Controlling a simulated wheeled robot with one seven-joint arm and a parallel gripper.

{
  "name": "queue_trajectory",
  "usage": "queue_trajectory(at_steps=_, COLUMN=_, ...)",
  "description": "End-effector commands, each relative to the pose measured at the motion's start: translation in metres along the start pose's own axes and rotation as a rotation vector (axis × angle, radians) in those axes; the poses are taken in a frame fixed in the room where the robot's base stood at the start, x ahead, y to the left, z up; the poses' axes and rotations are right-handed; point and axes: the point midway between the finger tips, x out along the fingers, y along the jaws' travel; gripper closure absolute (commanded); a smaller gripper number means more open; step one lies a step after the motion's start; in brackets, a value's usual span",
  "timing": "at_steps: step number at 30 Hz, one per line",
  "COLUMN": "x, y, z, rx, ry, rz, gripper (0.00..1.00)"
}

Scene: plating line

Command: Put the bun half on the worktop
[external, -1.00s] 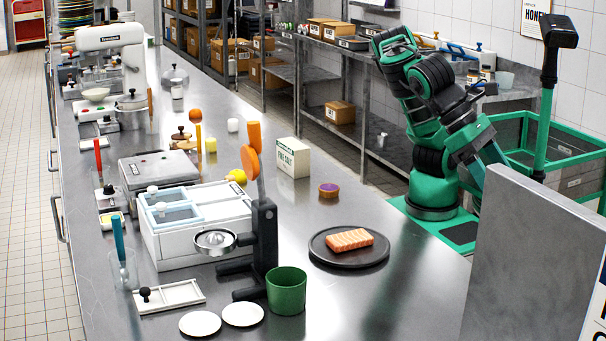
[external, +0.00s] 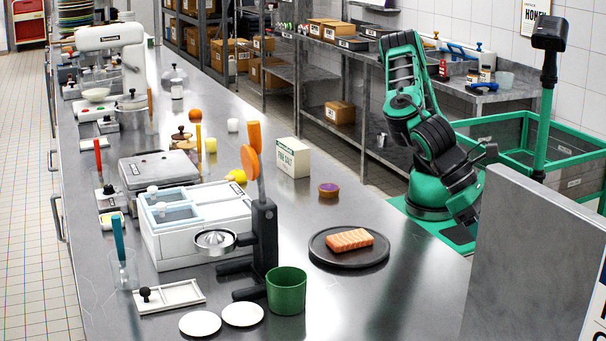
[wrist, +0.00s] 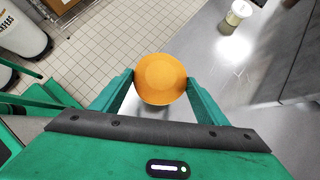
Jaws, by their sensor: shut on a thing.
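The bun half (wrist: 161,72), round and orange-brown, sits between the fingertips of my gripper (wrist: 161,88) in the wrist view. Both green fingers press on its sides. Beyond it show tiled floor and a grey steel surface. In the external view my gripper and the bun half are hidden, with the lower end of my arm passing behind a grey panel. The worktop (external: 415,285) is the long steel surface.
A salmon-coloured slab (external: 349,239) lies on a dark round plate (external: 335,261) on the worktop. A purple-topped tub (external: 328,190), a white carton (external: 293,158) and a green cup (external: 287,291) stand nearby. A grey panel (external: 530,260) rises at right. The worktop's near right is clear.

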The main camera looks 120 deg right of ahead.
Motion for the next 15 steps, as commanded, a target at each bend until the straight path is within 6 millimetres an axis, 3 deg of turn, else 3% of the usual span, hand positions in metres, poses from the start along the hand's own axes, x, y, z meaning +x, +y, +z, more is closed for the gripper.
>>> queue_trajectory(at_steps=15, x=-0.007, y=-0.059, z=-0.095, rx=0.002, ry=0.001, rz=0.0, gripper=0.54)
